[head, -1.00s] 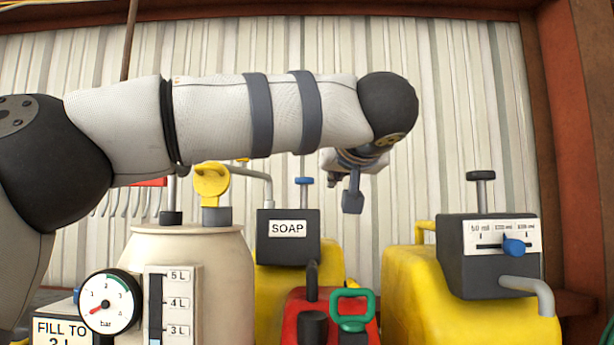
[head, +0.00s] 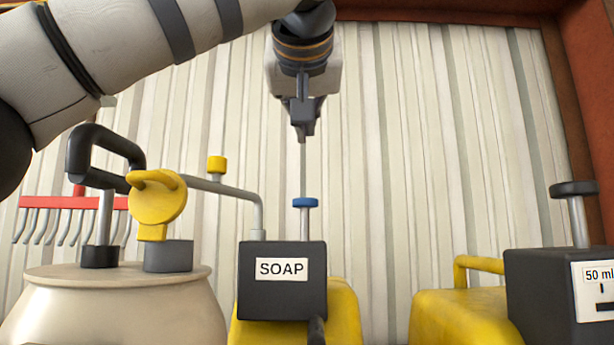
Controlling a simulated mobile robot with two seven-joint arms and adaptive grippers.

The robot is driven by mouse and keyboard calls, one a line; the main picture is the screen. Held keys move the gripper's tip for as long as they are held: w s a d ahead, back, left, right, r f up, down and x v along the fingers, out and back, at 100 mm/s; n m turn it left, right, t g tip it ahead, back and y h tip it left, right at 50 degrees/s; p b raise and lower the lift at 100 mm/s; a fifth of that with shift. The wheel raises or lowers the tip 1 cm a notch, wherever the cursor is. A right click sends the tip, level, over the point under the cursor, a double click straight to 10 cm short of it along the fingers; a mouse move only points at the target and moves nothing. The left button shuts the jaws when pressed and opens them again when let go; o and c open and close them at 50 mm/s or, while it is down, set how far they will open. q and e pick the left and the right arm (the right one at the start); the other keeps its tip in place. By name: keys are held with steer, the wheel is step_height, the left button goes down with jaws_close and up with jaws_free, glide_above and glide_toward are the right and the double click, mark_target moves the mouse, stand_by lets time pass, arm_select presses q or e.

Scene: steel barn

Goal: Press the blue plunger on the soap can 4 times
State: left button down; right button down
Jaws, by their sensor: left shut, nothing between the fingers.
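The soap can is yellow (head: 345,315) with a black pump block (head: 282,305) labelled SOAP on its front. A blue plunger (head: 305,202) stands up on a grey rod from the top of the block. My left gripper (head: 303,135) points straight down above the blue plunger, shut and empty, with a clear gap between its tips and the plunger's cap. The lower part of the can is out of the picture. My right gripper is not in view.
At left stands a cream tank (head: 120,305) with a black handle (head: 105,155) and a yellow valve (head: 157,200). At right is another yellow can (head: 465,315) with a black-topped plunger (head: 574,188). A red rake (head: 75,202) is behind.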

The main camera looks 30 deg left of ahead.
arm_select(q)
glide_above(305, 203)
step_height(305, 203, down, 3)
step_height(305, 203, down, 3)
steer(key=shift+w+d+r, duration=0.1)
steer(key=shift+r, duration=0.1)
steer(key=shift+f, duration=0.5)
